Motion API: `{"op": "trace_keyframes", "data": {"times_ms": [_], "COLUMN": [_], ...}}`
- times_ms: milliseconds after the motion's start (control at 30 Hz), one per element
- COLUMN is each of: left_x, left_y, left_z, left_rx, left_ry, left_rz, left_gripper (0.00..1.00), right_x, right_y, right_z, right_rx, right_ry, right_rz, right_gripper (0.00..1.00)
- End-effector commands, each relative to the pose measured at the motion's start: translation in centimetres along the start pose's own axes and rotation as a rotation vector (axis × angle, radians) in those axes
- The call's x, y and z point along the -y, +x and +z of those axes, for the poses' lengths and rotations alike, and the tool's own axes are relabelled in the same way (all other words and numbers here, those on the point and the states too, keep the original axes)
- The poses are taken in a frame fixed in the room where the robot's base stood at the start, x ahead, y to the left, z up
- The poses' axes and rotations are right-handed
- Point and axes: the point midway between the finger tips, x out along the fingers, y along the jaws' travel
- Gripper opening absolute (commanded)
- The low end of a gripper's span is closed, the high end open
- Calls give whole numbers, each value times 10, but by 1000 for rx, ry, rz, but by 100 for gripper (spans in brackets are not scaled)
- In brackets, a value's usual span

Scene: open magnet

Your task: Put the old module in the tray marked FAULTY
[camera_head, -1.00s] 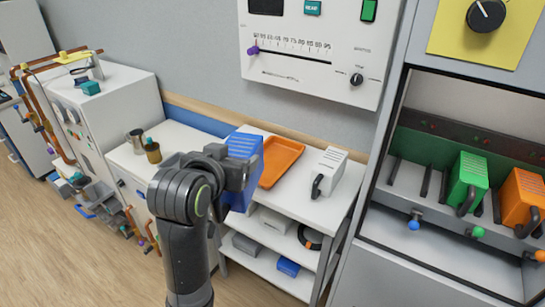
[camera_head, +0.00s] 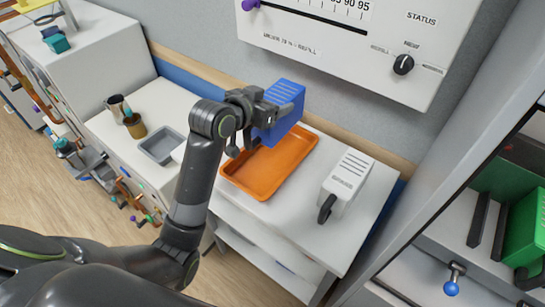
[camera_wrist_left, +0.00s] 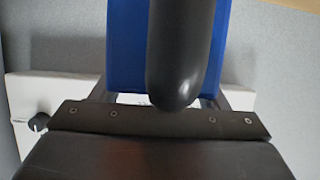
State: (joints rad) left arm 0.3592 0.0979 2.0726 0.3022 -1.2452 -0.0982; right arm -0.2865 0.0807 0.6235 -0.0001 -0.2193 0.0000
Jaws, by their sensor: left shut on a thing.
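The blue module (camera_head: 285,103) is held in my left gripper (camera_head: 262,107), above the far end of the orange tray (camera_head: 262,185). In the left wrist view the blue module (camera_wrist_left: 127,45) fills the upper middle, with a dark rounded handle in front of it. The gripper is shut on it. The orange tray lies on the white shelf top and looks empty where it shows. No FAULTY lettering can be read on it. My right gripper is not in view.
A white module marked SPARE (camera_head: 347,182) with a black handle stands right of the tray. A grey tray (camera_head: 163,146) and small cups (camera_head: 134,124) sit to the left. The rack with a green module (camera_head: 528,235) is at the right. A wall panel (camera_head: 350,40) is behind.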

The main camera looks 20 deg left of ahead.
Motion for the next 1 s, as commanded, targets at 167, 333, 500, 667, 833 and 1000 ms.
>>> {"op": "trace_keyframes", "data": {"times_ms": [167,333,500,667,833,1000], "left_x": [3,2,3,3,3,3], "left_y": [17,29,36,44,51,51], "left_z": [22,51,68,86,102,104], "left_rx": [-1,-2,-5,-2,-6,-7], "left_ry": [10,9,13,10,13,14], "left_rz": [28,30,28,28,27,27], "left_gripper": [31,31,31,31,31,31], "right_x": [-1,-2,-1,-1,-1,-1], "right_y": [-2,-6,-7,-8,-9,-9], "right_z": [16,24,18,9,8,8], "right_rx": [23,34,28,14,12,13], "right_ry": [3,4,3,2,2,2], "right_rz": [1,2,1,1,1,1], "right_gripper": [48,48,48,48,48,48]}}
